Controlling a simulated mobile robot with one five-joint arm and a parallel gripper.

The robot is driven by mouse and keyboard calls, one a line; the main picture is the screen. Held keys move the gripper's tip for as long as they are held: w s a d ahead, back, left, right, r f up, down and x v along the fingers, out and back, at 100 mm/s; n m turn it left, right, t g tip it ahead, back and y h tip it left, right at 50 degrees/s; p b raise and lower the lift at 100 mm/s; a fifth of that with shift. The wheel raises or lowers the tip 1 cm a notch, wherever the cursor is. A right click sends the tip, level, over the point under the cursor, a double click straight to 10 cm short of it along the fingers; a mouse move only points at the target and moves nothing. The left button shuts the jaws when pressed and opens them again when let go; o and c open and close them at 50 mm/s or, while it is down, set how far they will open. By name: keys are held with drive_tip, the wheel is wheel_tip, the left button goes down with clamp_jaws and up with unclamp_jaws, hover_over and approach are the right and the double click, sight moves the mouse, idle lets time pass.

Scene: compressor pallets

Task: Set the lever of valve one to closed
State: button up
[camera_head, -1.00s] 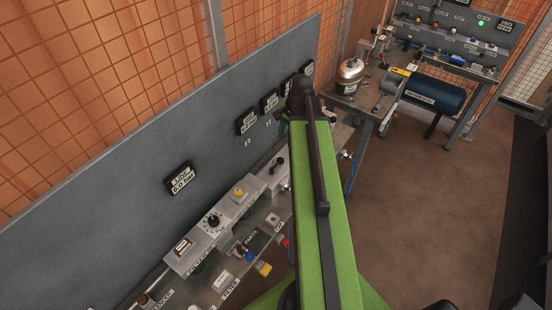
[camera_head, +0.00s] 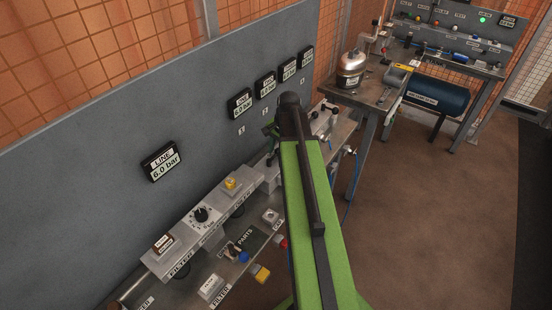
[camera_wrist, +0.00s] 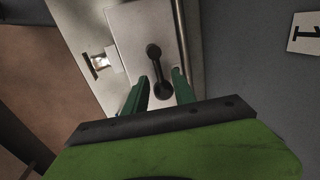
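In the wrist view a black lever (camera_wrist: 157,70) with two rounded ends stands on a pale valve block (camera_wrist: 125,25). A plate marked 1 (camera_wrist: 305,33) is on the grey panel to its right. My gripper (camera_wrist: 160,80) is open, one green finger on each side of the lever's lower end. A gap shows on both sides; I cannot tell whether either finger touches. In the head view my gripper (camera_head: 271,139) is partly hidden behind my arm, beside the small 1 plate (camera_head: 241,131), and the lever cannot be made out.
The grey back panel (camera_head: 80,170) rises close behind the bench, with a LINE gauge (camera_head: 162,161) reading 6.0 bar. A dial (camera_head: 201,215) and yellow button (camera_head: 231,184) are to the left. A metal vessel (camera_head: 351,70) stands on another bench. The brown floor (camera_head: 440,200) is clear at right.

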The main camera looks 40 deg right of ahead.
drive_tip(key=shift+r, duration=0.1)
clamp_jaws()
drive_tip(key=shift+d, duration=0.15)
idle(1.2)
